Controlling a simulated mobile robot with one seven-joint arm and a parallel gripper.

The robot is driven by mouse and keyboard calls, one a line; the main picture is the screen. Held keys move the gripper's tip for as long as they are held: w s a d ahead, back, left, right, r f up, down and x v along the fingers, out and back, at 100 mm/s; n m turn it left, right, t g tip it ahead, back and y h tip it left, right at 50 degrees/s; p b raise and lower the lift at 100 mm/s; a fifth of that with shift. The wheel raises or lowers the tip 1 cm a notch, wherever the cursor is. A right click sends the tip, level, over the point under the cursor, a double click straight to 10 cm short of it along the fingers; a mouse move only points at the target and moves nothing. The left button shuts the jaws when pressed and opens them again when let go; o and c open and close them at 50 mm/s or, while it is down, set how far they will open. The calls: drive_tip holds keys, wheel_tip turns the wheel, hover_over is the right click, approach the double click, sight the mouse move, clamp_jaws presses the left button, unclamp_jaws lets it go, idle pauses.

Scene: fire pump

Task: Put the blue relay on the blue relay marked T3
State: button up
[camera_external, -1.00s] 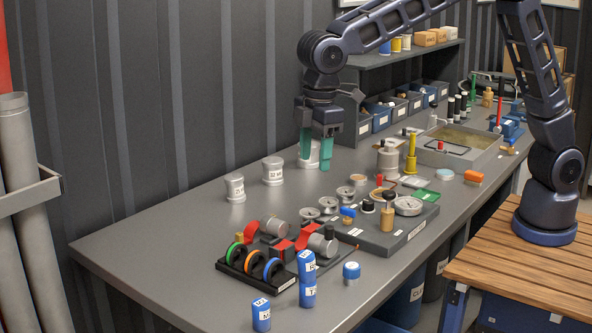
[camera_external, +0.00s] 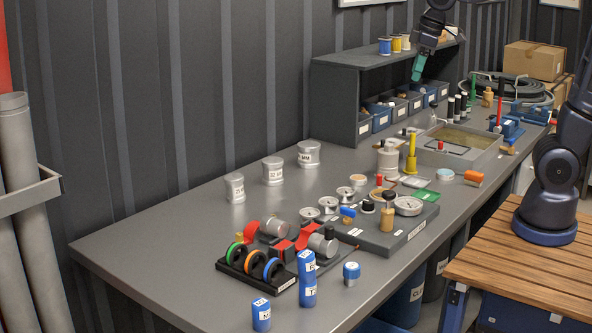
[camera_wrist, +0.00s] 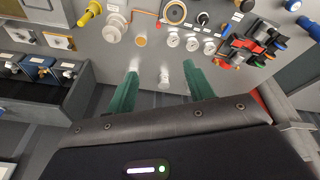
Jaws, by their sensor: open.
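Two blue relays stand stacked near the bench's front edge in the external view: an upper one (camera_external: 307,264) on a lower one (camera_external: 308,292), whose white label starts with a T; the rest is too small to read. Another blue relay (camera_external: 261,314) stands alone on the bench to their front left. Blue parts (camera_wrist: 306,25) also show at the upper right of the wrist view. My gripper (camera_external: 416,72) is raised over the back of the bench, before the shelf and far from the relays. Its green fingers are apart and empty in the wrist view (camera_wrist: 161,72).
A black rack of coloured rings (camera_external: 257,272) stands left of the stack. Several grey canisters (camera_external: 273,170) stand behind, and a grey fixture board (camera_external: 405,232) lies right. The front left bench is clear.

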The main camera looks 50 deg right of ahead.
drive_tip(key=s+d+f+m, duration=0.2)
drive_tip(key=s+d, duration=0.5)
drive_tip(key=s+d+f+m+t, duration=0.1)
drive_tip(key=s+d+f+m, duration=0.2)
drive_tip(key=s+d, duration=0.4)
drive_tip(key=shift+d+h, duration=0.3)
drive_tip(key=shift+d, duration=0.4)
